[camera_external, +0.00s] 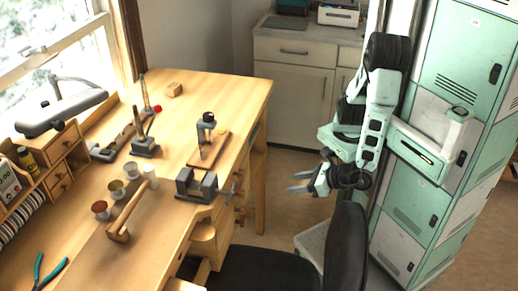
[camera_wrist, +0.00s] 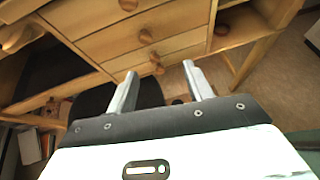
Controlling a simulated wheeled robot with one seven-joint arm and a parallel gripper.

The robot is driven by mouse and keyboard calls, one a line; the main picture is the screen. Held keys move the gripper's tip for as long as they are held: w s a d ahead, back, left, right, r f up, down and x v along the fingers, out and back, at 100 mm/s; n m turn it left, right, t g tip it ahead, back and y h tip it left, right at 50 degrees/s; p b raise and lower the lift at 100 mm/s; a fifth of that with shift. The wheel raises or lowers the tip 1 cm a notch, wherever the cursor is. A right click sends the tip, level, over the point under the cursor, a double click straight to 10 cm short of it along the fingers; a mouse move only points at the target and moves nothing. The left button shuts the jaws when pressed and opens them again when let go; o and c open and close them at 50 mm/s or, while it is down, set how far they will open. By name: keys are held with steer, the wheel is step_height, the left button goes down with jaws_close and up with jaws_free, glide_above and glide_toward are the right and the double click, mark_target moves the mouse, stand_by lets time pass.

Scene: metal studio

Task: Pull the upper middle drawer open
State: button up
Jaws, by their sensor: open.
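The wooden workbench (camera_external: 245,95) has a stack of drawers with round wooden knobs along its front edge. In the wrist view the stack fills the top middle, with the uppermost visible knob (camera_wrist: 129,5), another knob (camera_wrist: 146,36) below it, and further knobs lower down. The drawer fronts look flush. I cannot tell for certain which one is the upper middle drawer. My gripper (camera_external: 300,183) is open and empty, to the right of the bench front and apart from it. Its two fingers (camera_wrist: 160,70) point toward the drawer stack, touching no knob.
A black chair (camera_external: 347,245) stands in front of the bench, below my gripper. A vise (camera_external: 197,185), a mallet (camera_external: 122,215) and small cups lie on the benchtop. Green lockers (camera_external: 450,110) stand at right, a white cabinet (camera_external: 295,95) behind. Bare floor lies between bench and cabinet.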

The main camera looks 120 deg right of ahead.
steer(key=w+d+f+b, duration=0.1)
steer(key=w+d+f, duration=0.3)
steer(key=w+d, duration=0.1)
steer(key=w+d+f+n+t+b, duration=0.1)
steer(key=w+d+f, duration=0.2)
steer(key=w+d, duration=0.2)
steer(key=w, duration=0.2)
steer(key=shift+w+d+f+n+t, duration=0.2)
steer(key=shift+w+f+n+t, duration=0.1)
steer(key=shift+w+f, duration=0.1)
jaws_close()
steer(key=s+a+p, duration=0.1)
steer(key=s+a, duration=0.8)
steer(key=shift+s+a+y+p, duration=0.3)
steer(key=shift+s+a+p, duration=0.05)
steer(key=shift+s+a, duration=0.05)
